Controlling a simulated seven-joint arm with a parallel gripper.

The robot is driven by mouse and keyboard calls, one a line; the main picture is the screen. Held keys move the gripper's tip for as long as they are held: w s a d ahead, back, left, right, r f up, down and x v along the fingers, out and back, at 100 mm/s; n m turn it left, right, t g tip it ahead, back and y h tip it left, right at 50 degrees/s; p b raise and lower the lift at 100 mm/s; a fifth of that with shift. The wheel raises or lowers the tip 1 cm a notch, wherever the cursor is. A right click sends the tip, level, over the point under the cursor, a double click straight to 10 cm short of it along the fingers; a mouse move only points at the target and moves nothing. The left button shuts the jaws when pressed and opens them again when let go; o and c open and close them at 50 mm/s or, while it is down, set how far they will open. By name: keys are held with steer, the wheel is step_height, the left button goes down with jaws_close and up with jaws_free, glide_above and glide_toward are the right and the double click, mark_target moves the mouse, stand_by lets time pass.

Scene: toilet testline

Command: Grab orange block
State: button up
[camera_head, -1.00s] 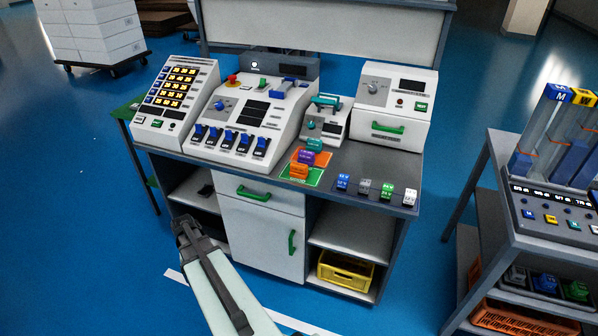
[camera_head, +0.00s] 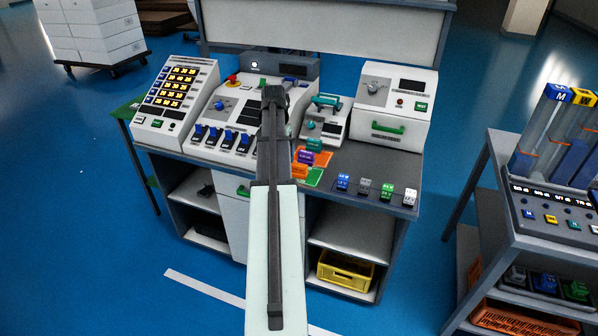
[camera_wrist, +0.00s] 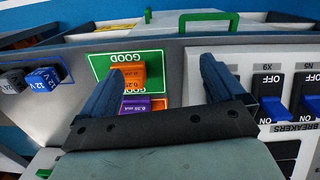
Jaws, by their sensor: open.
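The orange block (camera_head: 299,171) sits on a green mat (camera_head: 316,178) on the grey bench top, just right of my arm in the head view. A purple block (camera_head: 306,157) is right behind it. In the wrist view the orange block (camera_wrist: 154,73) lies beyond my fingers, on the green mat marked GOOD (camera_wrist: 101,62), partly covered by the left finger. My gripper (camera_wrist: 163,68) is open and empty, its fingers pointing toward the bench. In the head view my gripper (camera_head: 272,94) is over the breaker console, left of the block.
The breaker console (camera_head: 232,135) with blue switches is beside my gripper. Several battery-like blocks (camera_head: 364,188) stand along the bench's front edge at right. A teal-handled device (camera_head: 321,122) stands behind the coloured blocks. Clear bench top (camera_head: 365,160) lies right of the mats.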

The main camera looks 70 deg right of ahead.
steer(key=s+d+r+m, duration=0.1)
steer(key=s+d+r, duration=0.3)
steer(key=s+r, duration=0.25)
glide_above(299, 165)
steer(key=shift+h, duration=0.3)
steer(key=f, duration=0.8)
steer(key=shift+w+a, duration=0.25)
steer(key=shift+s+d+f, duration=0.1)
steer(key=shift+d+f, duration=0.1)
steer(key=shift+f, duration=1.15)
steer(key=shift+s+d+f, duration=0.1)
steer(key=shift+d+f, duration=0.05)
steer(key=shift+f, duration=1.2)
steer(key=shift+c, duration=0.4)
steer(key=c, duration=1)
